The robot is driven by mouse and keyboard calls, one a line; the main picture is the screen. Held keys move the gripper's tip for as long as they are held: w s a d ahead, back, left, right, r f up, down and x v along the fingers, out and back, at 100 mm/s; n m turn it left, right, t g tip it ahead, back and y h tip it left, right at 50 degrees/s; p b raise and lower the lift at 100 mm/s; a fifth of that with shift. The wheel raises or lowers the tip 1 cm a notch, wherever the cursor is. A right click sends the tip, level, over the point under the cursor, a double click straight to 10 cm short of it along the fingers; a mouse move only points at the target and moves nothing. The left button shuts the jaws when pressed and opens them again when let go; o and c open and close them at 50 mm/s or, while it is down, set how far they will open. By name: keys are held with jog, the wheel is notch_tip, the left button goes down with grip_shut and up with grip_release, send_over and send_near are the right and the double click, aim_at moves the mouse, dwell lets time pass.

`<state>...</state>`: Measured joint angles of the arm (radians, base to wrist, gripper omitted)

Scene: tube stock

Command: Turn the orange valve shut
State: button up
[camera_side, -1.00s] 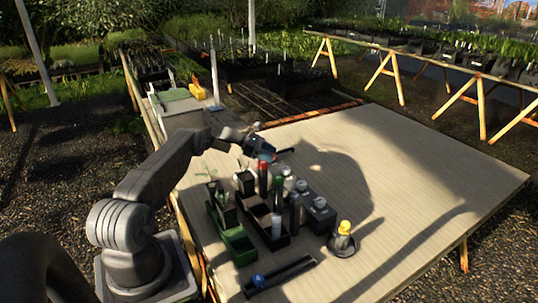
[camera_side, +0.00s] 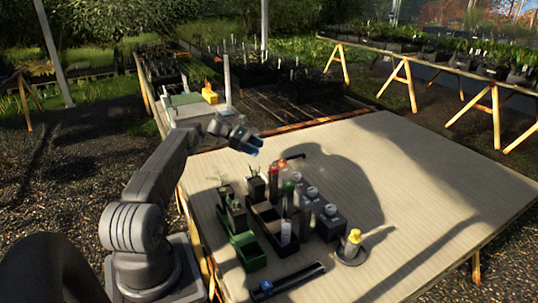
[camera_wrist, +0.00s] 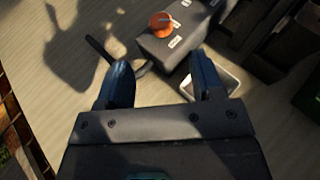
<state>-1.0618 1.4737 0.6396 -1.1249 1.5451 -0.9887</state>
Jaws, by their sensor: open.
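The orange valve (camera_wrist: 162,23) is a round knob on top of a grey block (camera_wrist: 176,42) with white labels, at the top of the wrist view. A pale mark shows on the knob; its exact angle is hard to tell. In the side view the valve (camera_side: 283,162) is a small orange spot at the far end of the row of grey blocks (camera_side: 312,192). My gripper (camera_wrist: 160,76) is open and empty, its two dark blue fingers apart and short of the knob. In the side view my gripper (camera_side: 252,147) is held above the board, left of the valve and not touching it.
A black bar (camera_wrist: 98,50) lies left of the block. A white-rimmed square (camera_wrist: 232,72) is under the right finger. Red- and green-capped tubes (camera_side: 273,171) and black and green trays (camera_side: 243,252) stand close by. A yellow-topped post (camera_side: 353,237) stands at the right. The board's right side is clear.

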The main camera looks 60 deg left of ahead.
jog(key=shift+v, duration=1.6)
jog(key=w+d+r+n+t+y, duration=0.2)
jog(key=w+r+t, duration=0.1)
jog(key=n+y, duration=0.7)
jog(key=y, duration=0.1)
send_near(279, 161)
jog(key=x, duration=1)
jog(key=shift+w, duration=0.1)
jog(key=shift+a, duration=0.1)
jog(key=c, duration=0.9)
